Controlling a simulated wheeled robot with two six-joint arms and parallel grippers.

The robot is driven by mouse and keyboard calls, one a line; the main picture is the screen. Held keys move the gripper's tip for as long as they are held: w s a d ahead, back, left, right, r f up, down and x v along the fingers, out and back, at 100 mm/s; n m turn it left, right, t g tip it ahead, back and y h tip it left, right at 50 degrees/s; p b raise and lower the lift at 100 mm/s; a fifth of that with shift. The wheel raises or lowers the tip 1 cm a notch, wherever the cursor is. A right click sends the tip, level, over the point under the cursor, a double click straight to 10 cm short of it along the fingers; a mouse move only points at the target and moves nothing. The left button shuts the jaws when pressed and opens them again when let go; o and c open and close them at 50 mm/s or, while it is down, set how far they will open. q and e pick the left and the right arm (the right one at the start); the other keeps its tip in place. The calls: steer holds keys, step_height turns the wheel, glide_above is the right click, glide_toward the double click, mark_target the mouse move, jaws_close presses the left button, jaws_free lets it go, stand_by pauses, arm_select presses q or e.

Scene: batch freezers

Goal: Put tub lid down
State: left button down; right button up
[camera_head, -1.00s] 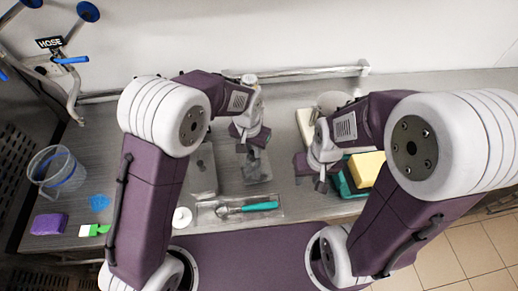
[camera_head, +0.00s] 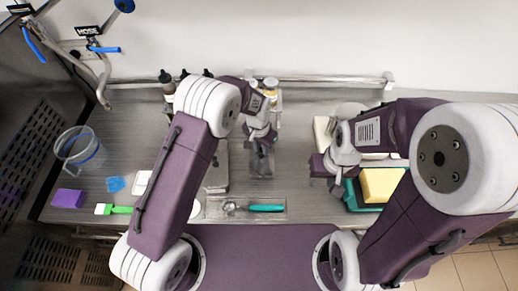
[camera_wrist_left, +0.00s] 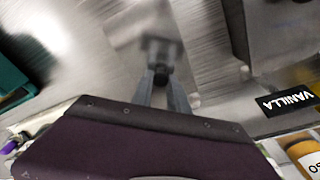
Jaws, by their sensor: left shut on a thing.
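My left gripper (camera_head: 262,143) is at the back middle of the steel counter. In the left wrist view its two fingers (camera_wrist_left: 163,92) are closed on a small dark grip of a greyish, see-through-looking tub lid (camera_wrist_left: 150,30). The lid is blurred there; it also shows below the gripper in the head view (camera_head: 260,164). I cannot tell whether the lid touches the counter or what lies under it. My right gripper (camera_head: 332,182) hangs to the right, beside the teal tray; its finger gap is too small to make out.
A tray with a teal-handled scoop (camera_head: 262,208) lies at the front. Yellow block (camera_head: 382,185) on teal tray (camera_head: 351,198) is right. Clear jug (camera_head: 78,150), purple block (camera_head: 68,198) and green brush (camera_head: 118,210) are left. Bottles (camera_head: 168,83) stand behind; a VANILLA label (camera_wrist_left: 288,101) is near the lid.

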arm_select(q)
steer(key=shift+w+a+f, duration=0.25)
steer(key=shift+w+f, duration=0.1)
steer(key=shift+w, duration=0.1)
steer(key=shift+w+a+f, duration=0.25)
steer(key=shift+w+f, duration=0.05)
steer(key=shift+w, duration=0.15)
step_height(320, 180, down, 3)
steer(key=shift+s+f+p, duration=0.1)
steer(key=shift+p, duration=0.8)
steer(key=shift+f, duration=0.45)
steer(key=shift+f, duration=0.2)
steer(key=c, duration=1.3)
jaws_free()
steer(key=shift+r, duration=0.1)
steer(key=shift+r, duration=0.1)
